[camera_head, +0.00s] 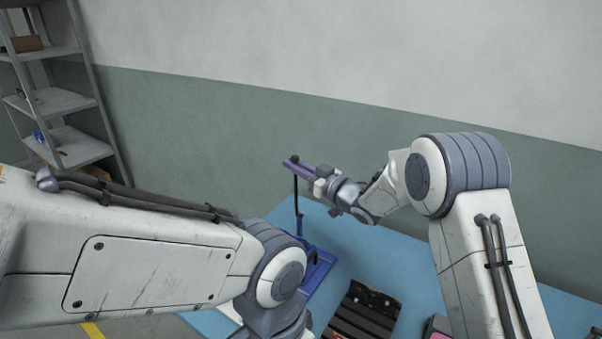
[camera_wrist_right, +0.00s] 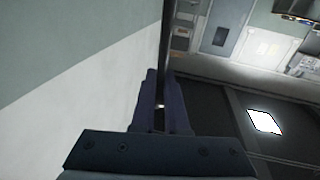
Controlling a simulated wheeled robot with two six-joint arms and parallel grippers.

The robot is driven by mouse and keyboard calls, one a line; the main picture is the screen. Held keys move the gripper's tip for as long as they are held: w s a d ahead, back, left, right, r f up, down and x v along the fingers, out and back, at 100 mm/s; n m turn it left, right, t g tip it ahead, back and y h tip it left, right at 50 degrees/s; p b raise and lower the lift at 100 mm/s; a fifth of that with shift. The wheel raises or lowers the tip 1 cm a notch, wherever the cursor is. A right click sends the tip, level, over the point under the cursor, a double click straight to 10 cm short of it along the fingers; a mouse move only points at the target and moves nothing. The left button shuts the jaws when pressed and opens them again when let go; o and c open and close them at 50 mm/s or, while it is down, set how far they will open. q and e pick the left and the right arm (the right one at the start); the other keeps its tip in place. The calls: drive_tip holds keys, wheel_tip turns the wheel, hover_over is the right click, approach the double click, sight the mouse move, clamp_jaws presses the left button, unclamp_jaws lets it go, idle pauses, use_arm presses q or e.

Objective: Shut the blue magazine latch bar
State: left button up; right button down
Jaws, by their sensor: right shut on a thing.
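The blue magazine (camera_head: 318,270) stands on the light blue table, partly hidden behind my left arm. In the right wrist view the fingers (camera_wrist_right: 160,104) close around the dark bar (camera_wrist_right: 166,45), which runs up out of the picture. My left arm crosses the lower left of the head view; its gripper does not show.
A dark tray (camera_head: 362,312) with items in it lies on the table (camera_head: 410,288) in front. A pink object (camera_head: 437,326) is partly hidden by my right arm. A grey shelf (camera_head: 65,100) stands at the far left, and a wall closes off the back.

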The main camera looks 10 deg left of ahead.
drive_tip(key=shift+s+a+f+n+y+b, duration=0.15)
drive_tip(key=shift+s+a+f+n+b, duration=0.15)
drive_tip(key=shift+s+n+b, duration=0.65)
drive_tip(key=shift+s+a+f+n+y+b, duration=0.2)
drive_tip(key=shift+s+a+n+b, duration=0.4)
drive_tip(key=shift+b, duration=0.7)
drive_tip(key=shift+s+a+f+n+y+b, duration=0.2)
drive_tip(key=shift+s+n+b, duration=0.25)
drive_tip(key=shift+s+b, duration=0.6)
drive_tip(key=shift+w, duration=0.15)
drive_tip(key=c, duration=0.9)
unclamp_jaws()
drive_tip(key=b+v, duration=0.1)
drive_tip(key=v, duration=0.9)
drive_tip(key=shift+d, duration=0.2)
drive_tip(key=shift+a, duration=0.1)
